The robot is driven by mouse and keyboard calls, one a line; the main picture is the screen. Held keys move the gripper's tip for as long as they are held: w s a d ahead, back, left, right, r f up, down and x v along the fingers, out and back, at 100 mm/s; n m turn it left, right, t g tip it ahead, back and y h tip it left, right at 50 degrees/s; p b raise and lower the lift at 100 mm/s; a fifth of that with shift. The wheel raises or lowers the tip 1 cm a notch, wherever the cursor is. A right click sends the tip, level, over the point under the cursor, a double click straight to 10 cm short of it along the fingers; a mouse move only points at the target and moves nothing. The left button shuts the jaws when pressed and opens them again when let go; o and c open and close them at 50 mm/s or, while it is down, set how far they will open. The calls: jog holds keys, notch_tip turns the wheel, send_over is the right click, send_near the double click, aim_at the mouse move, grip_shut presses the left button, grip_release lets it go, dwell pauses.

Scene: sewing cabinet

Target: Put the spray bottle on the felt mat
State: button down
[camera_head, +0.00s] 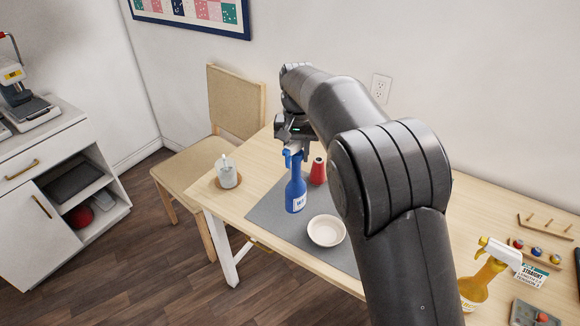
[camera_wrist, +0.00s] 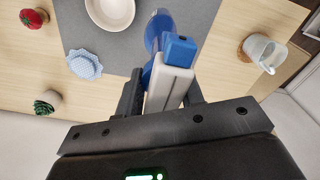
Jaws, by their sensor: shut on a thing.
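The blue spray bottle (camera_head: 296,192) is upright over the left part of the grey felt mat (camera_head: 270,215). I cannot tell whether its base touches the mat. My gripper (camera_head: 293,142) comes from above and is shut on the bottle's pale spray head. In the wrist view the blue bottle (camera_wrist: 157,28) and its pale and blue head lie between the fingers of my gripper (camera_wrist: 165,95). The felt mat (camera_wrist: 185,12) shows behind it.
A mug (camera_head: 226,173) on a coaster stands left of the mat. The wrist view shows a blue scalloped item (camera_wrist: 85,64) and a small potted plant (camera_wrist: 47,102).

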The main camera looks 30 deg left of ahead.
jog(key=shift+s+a+f, duration=0.1)
jog(key=shift+a+f, duration=0.25)
jog(key=shift+f, duration=0.5)
jog(key=shift+s+a+f, duration=0.1)
jog(key=shift+a+f, duration=0.25)
jog(key=shift+f, duration=0.55)
jog(key=shift+s+a+f, duration=0.1)
jog(key=shift+a+f, duration=0.25)
jog(key=shift+f, duration=0.65)
jog(key=c, duration=1)
grip_release()
jog(key=shift+o, duration=0.2)
notch_tip(320, 180, up, 12)
